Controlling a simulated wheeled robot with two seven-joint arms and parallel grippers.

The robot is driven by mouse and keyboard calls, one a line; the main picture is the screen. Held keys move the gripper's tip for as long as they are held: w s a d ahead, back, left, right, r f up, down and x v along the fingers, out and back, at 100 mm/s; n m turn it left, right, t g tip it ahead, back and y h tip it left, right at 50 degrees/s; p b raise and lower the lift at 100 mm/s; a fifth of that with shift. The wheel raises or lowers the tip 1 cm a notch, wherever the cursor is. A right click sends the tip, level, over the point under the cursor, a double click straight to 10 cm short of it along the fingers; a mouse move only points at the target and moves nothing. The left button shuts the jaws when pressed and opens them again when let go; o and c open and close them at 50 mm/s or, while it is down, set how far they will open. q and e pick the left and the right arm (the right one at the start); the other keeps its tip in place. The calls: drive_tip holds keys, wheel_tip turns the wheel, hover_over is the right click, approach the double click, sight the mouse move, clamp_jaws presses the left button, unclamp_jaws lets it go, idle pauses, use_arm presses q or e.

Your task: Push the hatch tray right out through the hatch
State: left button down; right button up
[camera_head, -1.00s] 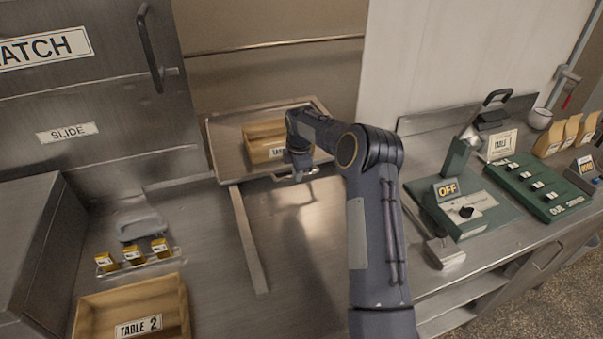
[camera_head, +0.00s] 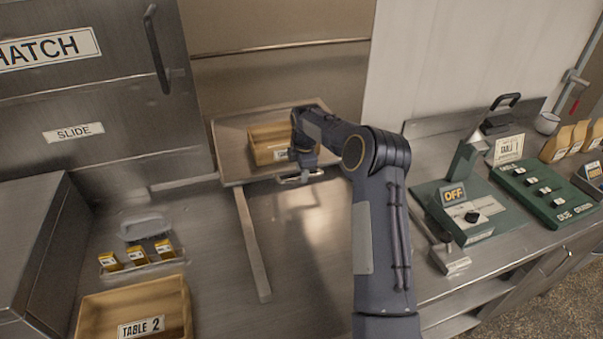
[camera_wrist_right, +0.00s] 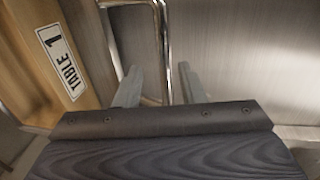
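The hatch tray (camera_head: 232,166) is a flat metal tray at the back of the counter, before the brownish hatch opening. It carries a wooden crate (camera_head: 266,135), whose label in the right wrist view (camera_wrist_right: 62,62) reads TABLE 1. A metal loop handle (camera_head: 298,179) is on the tray's near edge. My right gripper (camera_head: 303,166) is low at this handle, beside the crate. In the right wrist view its two fingers (camera_wrist_right: 160,85) are apart, with a handle rod (camera_wrist_right: 166,35) showing between them. Whether they touch it is unclear. My left gripper is out of view.
The panel marked HATCH and SLIDE (camera_head: 90,105) stands left of the opening. A TABLE 2 crate (camera_head: 105,308) and a holder with small yellow blocks (camera_head: 138,258) are at front left. A metal strip (camera_head: 252,245) runs along the counter. A green device marked OFF (camera_head: 475,225) is right.

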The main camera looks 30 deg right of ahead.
wheel_tip(320, 180, up, 7)
drive_tip(key=s+b, duration=0.1)
drive_tip(key=shift+a+f, duration=0.2)
drive_tip(key=shift+s, duration=0.1)
drive_tip(key=s+a+r+m+t+y+b, duration=0.1)
drive_tip(key=s+a+r+m, duration=0.35)
drive_tip(key=s, duration=0.35)
drive_tip(key=s+a+r+m+t+y, duration=0.1)
drive_tip(key=s+a+r+m, duration=0.2)
drive_tip(key=s+a+r, duration=0.45)
drive_tip(key=s+a+f+m, duration=0.3)
drive_tip(key=s, duration=0.4)
drive_tip(key=s+a+f+m+t+y, duration=0.1)
drive_tip(key=s+a+f+m, duration=0.2)
drive_tip(key=s, duration=0.5)
drive_tip(key=s+a+f+m+y, duration=0.1)
drive_tip(key=s+a+f+m, duration=0.2)
drive_tip(key=s, duration=0.5)
drive_tip(key=shift+a+f+b, duration=0.3)
drive_tip(key=shift+a+b, duration=0.1)
drive_tip(key=shift+a, duration=0.2)
